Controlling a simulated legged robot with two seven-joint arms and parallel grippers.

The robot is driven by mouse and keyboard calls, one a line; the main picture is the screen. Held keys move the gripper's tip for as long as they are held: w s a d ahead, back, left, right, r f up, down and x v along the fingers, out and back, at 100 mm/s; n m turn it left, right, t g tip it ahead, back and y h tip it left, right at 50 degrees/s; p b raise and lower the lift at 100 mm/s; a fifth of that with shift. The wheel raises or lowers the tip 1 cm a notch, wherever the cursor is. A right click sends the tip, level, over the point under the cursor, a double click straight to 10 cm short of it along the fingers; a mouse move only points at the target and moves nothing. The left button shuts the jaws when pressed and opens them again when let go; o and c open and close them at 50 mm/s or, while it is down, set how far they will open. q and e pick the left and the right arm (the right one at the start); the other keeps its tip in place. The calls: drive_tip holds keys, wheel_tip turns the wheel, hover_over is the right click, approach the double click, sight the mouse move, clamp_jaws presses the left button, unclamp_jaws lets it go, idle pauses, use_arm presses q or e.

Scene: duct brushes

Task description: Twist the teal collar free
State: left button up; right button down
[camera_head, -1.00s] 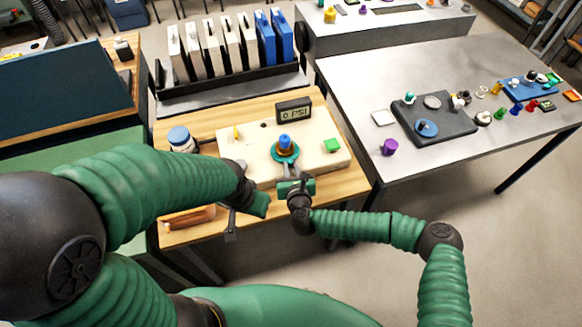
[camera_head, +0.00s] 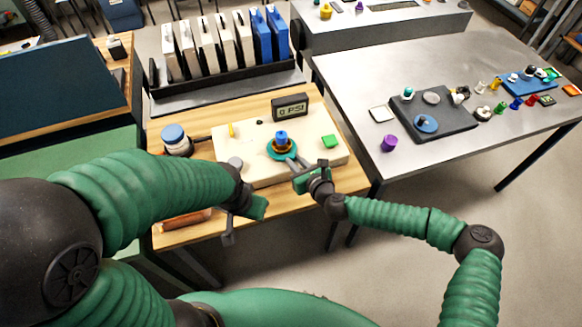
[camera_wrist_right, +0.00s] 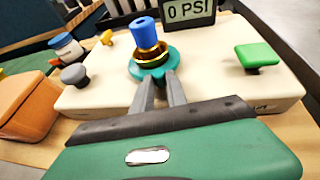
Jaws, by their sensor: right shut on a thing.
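The teal collar (camera_head: 271,152) sits around the base of a brass fitting (camera_wrist_right: 152,57) with a blue top (camera_head: 281,137), upright on the cream block (camera_head: 240,178). It also shows in the right wrist view (camera_wrist_right: 138,70). My right gripper (camera_head: 292,163) reaches in from the front right and is shut on the collar's near side, with its two grey fingers (camera_wrist_right: 160,88) at the rim. The fingers hide part of the collar's near edge. My left gripper (camera_head: 250,205) hangs at the block's front left, away from the collar; its fingers are hard to make out.
A gauge (camera_head: 290,107) reading 0 PSI stands behind the collar. A green knob (camera_head: 329,141), a yellow lever (camera_head: 231,130) and a grey knob (camera_wrist_right: 74,74) are on the block. A blue-lidded jar (camera_head: 175,138) stands left. A metal table (camera_head: 420,70) with parts is right.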

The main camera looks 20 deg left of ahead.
sight(306, 153)
drive_tip(key=shift+w+d+f+n+g+y+b, duration=0.25)
drive_tip(key=shift+w+d+n+g+y+b, duration=0.4)
drive_tip(key=shift+w+n+g+b, duration=0.2)
drive_tip(key=n+g+b, duration=0.1)
drive_tip(key=w+n+g+y+b, duration=0.1)
drive_tip(key=n, duration=0.1)
drive_tip(key=shift+w+d+g+y, duration=0.25)
drive_tip(key=shift+w+d, duration=0.05)
drive_tip(key=w+n+g+b, duration=0.1)
drive_tip(key=b, duration=0.1)
drive_tip(key=w+n+g+b, duration=0.1)
drive_tip(key=n+g+b, duration=0.1)
drive_tip(key=b, duration=0.1)
drive_tip(key=w+n+g+y+b, duration=0.1)
drive_tip(key=g+b, duration=0.1)
drive_tip(key=b, duration=0.1)
drive_tip(key=shift+w+f+n, duration=0.1)
drive_tip(key=shift+f+n, duration=0.15)
drive_tip(key=shift+f, duration=0.1)
drive_tip(key=shift+w+r+g+b, duration=0.15)
drive_tip(key=shift+g+b, duration=0.25)
drive_tip(key=shift+b, duration=0.25)
drive_tip(key=shift+r+n+b, duration=0.25)
drive_tip(key=shift+n+b, duration=0.05)
drive_tip(key=shift+n, duration=0.1)
drive_tip(key=c, duration=1.3)
unclamp_jaws()
drive_tip(key=shift+r, duration=0.15)
drive_tip(key=shift+d+r, duration=0.1)
